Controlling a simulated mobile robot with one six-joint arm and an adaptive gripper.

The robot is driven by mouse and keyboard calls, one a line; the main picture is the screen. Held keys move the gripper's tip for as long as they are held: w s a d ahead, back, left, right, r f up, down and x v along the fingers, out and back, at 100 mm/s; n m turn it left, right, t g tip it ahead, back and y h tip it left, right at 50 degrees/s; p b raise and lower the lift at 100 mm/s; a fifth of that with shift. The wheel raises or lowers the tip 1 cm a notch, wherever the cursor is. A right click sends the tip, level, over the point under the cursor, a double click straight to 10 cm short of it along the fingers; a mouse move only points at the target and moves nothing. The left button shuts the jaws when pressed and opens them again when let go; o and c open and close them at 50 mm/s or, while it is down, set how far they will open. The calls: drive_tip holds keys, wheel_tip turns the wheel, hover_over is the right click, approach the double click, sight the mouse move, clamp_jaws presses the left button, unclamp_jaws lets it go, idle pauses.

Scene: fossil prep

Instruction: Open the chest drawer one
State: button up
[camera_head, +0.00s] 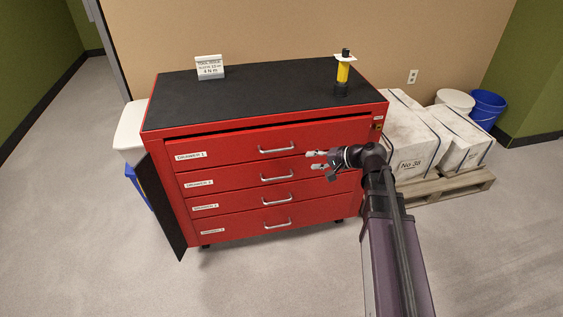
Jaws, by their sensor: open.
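The red chest (187,217) stands against the wall with a stack of labelled drawers. Drawer one (225,151) is the top drawer, and its front looks slightly forward of the chest, with a dark gap above it. Its silver handle (276,150) is a horizontal bar near the middle of the front. My gripper (313,160) is open and empty, just right of and slightly below that handle, with its fingers pointing left. It looks apart from the handle. My wrist and arm hide the right end of the drawer fronts.
On the black chest top (265,90) stand a small sign (210,67) and a yellow tool (343,70). An open side door (163,205) hangs at the left. White crates (415,140) sit on a pallet (455,188) at right. The floor in front is clear.

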sight(281, 149)
drive_tip(key=w+f+m+t+y+b, duration=0.2)
drive_tip(key=w+f+b, duration=0.1)
drive_tip(key=b, duration=0.5)
drive_tip(key=shift+w+d+f+m+t+y, duration=0.25)
drive_tip(key=shift+w+d+m+t+y, duration=0.2)
drive_tip(key=shift+w, duration=0.45)
drive_tip(key=shift+a+g, duration=0.1)
drive_tip(key=shift+g, duration=0.15)
drive_tip(key=b+x, duration=0.1)
drive_tip(key=x, duration=1.2)
drive_tip(key=shift+w+a+b, duration=0.25)
drive_tip(key=shift+b, duration=0.15)
clamp_jaws()
